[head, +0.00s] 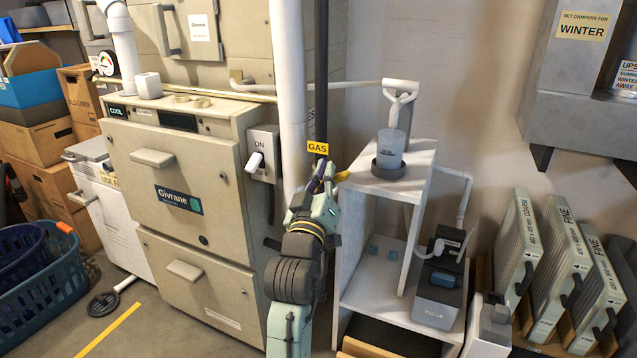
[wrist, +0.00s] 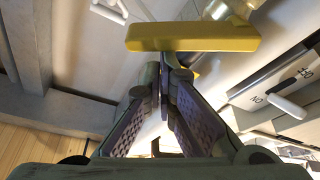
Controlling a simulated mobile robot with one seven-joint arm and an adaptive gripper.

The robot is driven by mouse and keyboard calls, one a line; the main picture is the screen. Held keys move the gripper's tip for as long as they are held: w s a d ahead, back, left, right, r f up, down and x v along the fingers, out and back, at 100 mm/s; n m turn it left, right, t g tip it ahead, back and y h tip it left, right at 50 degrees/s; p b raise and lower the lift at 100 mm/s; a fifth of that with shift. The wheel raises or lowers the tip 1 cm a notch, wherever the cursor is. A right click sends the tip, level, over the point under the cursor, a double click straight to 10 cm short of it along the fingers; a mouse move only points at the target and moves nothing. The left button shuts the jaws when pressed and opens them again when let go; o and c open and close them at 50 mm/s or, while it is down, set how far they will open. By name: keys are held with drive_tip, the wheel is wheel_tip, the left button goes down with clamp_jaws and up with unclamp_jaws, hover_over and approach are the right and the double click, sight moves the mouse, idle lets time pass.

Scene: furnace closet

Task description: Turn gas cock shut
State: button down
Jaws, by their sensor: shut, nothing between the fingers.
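The gas cock's yellow lever (wrist: 193,36) lies crosswise just beyond my fingertips in the wrist view, with a pale metal fitting behind its right end. In the head view a small yellow end of the lever (head: 341,176) shows right of my fingers; the rest of the cock is hidden behind my gripper. The dark gas pipe (head: 321,70) runs down to it and carries a yellow GAS label (head: 318,147). My gripper (head: 327,170) is shut and empty, its tips (wrist: 162,78) together close to the lever. I cannot tell whether they touch it.
The furnace (head: 190,185) stands left, with an ON switch box (head: 262,150) on its side. A white shelf stand (head: 410,165) with a cup (head: 390,148) is close on the right. A pump unit (head: 440,285) and filters (head: 560,270) stand farther right.

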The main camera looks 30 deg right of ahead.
sight(338, 181)
drive_tip(key=f+m+b, duration=0.1)
drive_tip(key=m, duration=0.1)
drive_tip(key=s+m+g+h+b, duration=0.1)
drive_tip(key=m+b, duration=0.1)
drive_tip(key=d+f+m+g+h+b, duration=0.1)
drive_tip(key=m+b, duration=0.1)
drive_tip(key=shift+s+f+m, duration=0.25)
drive_tip(key=shift+f+m, duration=0.05)
drive_tip(key=shift+f, duration=0.05)
drive_tip(key=shift+s+d+f+b, duration=0.15)
drive_tip(key=shift+d+f+b, duration=0.1)
drive_tip(key=shift+b, duration=0.15)
